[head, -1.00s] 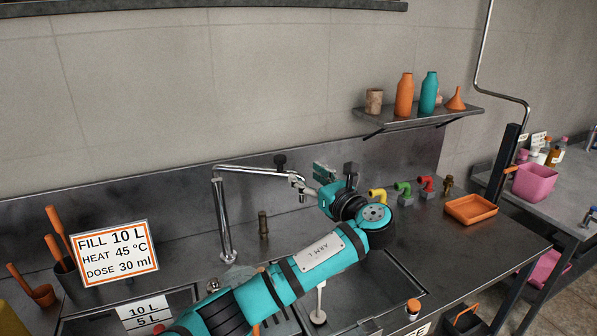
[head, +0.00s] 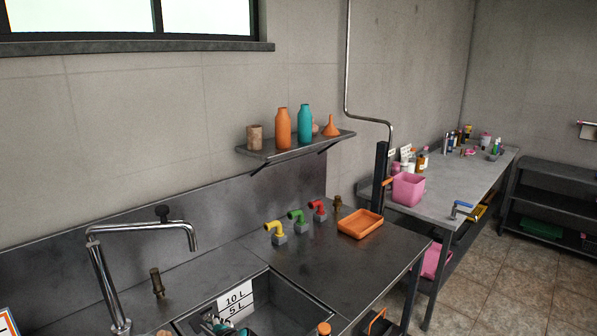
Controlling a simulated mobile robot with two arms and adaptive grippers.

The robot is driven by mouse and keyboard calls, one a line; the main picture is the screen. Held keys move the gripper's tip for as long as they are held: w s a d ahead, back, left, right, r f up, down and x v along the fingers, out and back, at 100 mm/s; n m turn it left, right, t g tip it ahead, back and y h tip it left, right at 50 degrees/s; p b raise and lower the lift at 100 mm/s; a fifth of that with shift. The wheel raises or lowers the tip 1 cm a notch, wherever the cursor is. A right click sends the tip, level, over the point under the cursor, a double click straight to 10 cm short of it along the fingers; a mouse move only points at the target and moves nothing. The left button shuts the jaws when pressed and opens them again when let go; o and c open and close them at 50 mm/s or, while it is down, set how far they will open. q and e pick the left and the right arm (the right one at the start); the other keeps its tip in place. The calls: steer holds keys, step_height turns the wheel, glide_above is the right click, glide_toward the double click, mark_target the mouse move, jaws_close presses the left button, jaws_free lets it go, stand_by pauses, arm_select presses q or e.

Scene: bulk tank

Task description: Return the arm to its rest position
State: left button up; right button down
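A small piece of teal and grey hardware (head: 214,324), which looks like the end of my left arm, shows at the bottom edge over the sink. Most of it is cut off, so I cannot tell whether its fingers are open or shut. It is well below the tap (head: 140,228) and apart from the spout. My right gripper is not in view.
The steel sink (head: 285,290) carries a 10 L / 5 L label (head: 236,302). Yellow, green and red valves (head: 298,217) and an orange tray (head: 360,224) stand on the counter. A shelf (head: 300,146) holds bottles. Tiled floor (head: 510,275) is free at right.

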arm_select(q)
steer(key=s+f+n+g+h, duration=0.1)
steer(key=s+f+n+h, duration=0.1)
steer(key=s+f+n, duration=0.45)
steer(key=s+f+n+g+h, duration=0.1)
steer(key=s+f+g+h, duration=0.2)
steer(key=s, duration=0.7)
steer(key=s+n+h, duration=0.2)
steer(key=s+n, duration=0.8)
steer(key=s, duration=0.6)
step_height(320, 180, down, 27)
steer(key=g+b, duration=0.2)
steer(key=s+a+f+m+g+b, duration=0.1)
steer(key=s+a+f, duration=0.2)
steer(key=s+f, duration=1.4)
steer(key=shift+s+f, duration=0.2)
steer(key=shift+f, duration=0.65)
